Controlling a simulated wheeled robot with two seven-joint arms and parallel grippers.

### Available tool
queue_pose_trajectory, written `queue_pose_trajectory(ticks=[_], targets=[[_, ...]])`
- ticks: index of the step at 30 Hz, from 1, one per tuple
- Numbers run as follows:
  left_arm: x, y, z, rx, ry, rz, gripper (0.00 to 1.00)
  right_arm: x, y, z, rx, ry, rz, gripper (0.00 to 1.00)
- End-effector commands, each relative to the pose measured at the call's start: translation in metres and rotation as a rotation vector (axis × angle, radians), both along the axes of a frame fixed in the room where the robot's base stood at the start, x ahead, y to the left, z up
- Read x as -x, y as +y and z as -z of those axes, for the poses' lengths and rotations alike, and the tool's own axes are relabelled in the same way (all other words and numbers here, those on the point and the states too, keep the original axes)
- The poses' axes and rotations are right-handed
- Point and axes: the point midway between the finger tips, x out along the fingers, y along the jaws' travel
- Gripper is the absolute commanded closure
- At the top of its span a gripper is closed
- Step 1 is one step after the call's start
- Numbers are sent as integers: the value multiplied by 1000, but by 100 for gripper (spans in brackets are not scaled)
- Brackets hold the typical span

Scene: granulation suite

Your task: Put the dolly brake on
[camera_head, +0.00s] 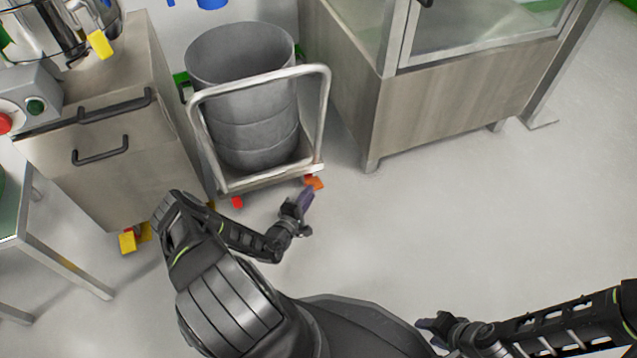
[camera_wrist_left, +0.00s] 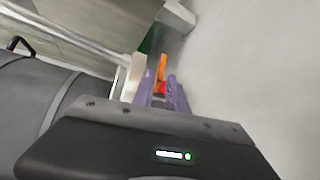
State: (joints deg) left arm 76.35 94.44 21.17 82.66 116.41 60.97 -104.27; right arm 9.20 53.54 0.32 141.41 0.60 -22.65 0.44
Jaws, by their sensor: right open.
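The dolly (camera_head: 262,178) is a pale metal cart with a raised tube handle, and it carries a large grey drum (camera_head: 245,95). An orange brake pedal (camera_head: 314,184) sits low at its near right corner, beside a red caster part; the pedal also shows in the left wrist view (camera_wrist_left: 162,67). My left gripper (camera_head: 307,196) points at the pedal from the near side. In the left wrist view its purple fingers (camera_wrist_left: 161,92) stand apart, with the pedal ahead of and between the tips; I cannot tell whether they touch it. My right gripper (camera_head: 424,324) is open and empty above the floor.
A steel cabinet (camera_head: 110,160) on yellow casters stands left of the dolly. A large glazed steel enclosure (camera_head: 450,105) on legs stands to the right. A table frame (camera_head: 60,262) is at the left edge. The floor (camera_head: 450,220) on the right is clear.

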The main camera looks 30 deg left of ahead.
Motion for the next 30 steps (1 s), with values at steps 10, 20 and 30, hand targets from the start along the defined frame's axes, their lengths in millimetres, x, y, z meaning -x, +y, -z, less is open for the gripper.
queue_pose_trajectory(ticks=[10, 20, 30], targets=[[-63, 9, 18, -1, -2, 1, 82, -6, 0, 35, -1, -11, 7, 59], [-78, 12, 18, 1, 1, 0, 82, -7, -1, 38, -3, -11, 7, 59], [-77, 12, 18, 1, 0, 0, 98, -7, -1, 38, -3, -11, 7, 59]])
